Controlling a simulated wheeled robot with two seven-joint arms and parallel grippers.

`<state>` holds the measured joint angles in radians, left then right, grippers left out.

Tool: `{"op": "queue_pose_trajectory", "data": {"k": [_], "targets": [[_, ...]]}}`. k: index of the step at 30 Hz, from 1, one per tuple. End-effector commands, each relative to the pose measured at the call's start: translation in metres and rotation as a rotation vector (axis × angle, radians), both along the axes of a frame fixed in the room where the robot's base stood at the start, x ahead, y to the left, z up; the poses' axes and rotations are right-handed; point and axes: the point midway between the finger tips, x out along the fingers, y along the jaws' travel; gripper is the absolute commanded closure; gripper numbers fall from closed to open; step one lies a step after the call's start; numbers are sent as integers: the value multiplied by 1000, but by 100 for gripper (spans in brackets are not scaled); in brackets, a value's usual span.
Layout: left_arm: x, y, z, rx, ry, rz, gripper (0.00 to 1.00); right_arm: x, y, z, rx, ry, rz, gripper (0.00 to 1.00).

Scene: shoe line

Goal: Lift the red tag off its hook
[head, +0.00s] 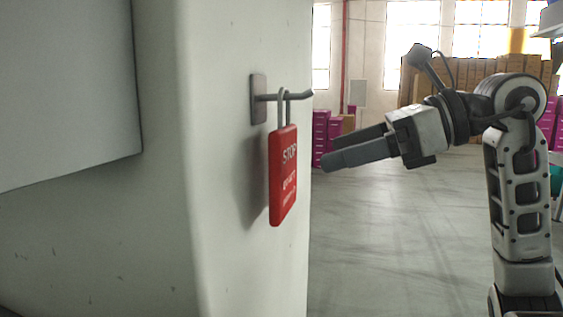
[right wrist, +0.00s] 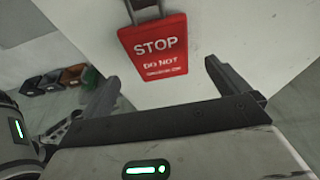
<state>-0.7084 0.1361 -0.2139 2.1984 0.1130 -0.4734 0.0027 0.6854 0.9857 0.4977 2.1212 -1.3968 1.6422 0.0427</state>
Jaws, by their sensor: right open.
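The red tag (head: 283,178), with white "STOP" lettering, hangs by a grey loop from the metal hook (head: 290,96) on the side of a pale cabinet. My right gripper (head: 326,162) is to the right of the tag, its fingers pointing left toward it and apart from it. In the right wrist view the red tag (right wrist: 155,47) shows ahead, between and beyond the two open fingers of the right gripper (right wrist: 160,78). The fingers are empty. The hook's tip is out of that view. My left gripper is not in view.
The pale cabinet (head: 235,250) fills the left and middle of the head view. Open grey floor (head: 400,230) lies to its right. Magenta crates (head: 322,130) and stacked brown boxes (head: 425,85) stand far back. Several dark bins (right wrist: 55,80) show at the left of the wrist view.

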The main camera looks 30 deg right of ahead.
Motion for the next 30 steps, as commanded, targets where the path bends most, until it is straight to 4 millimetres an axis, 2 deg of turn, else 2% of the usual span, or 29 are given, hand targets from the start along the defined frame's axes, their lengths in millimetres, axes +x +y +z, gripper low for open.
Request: {"op": "queue_pose_trajectory", "data": {"k": [3,11,21,29,30], "targets": [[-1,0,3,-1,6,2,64,16,14,-6,2,2,4,0],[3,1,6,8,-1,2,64,30,27,-14,2,0,4,0],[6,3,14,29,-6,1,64,61,57,-28,3,0,5,0],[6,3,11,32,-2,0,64,64,59,-30,0,-1,2,0],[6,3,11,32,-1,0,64,63,58,-30,0,-1,2,6]]}}
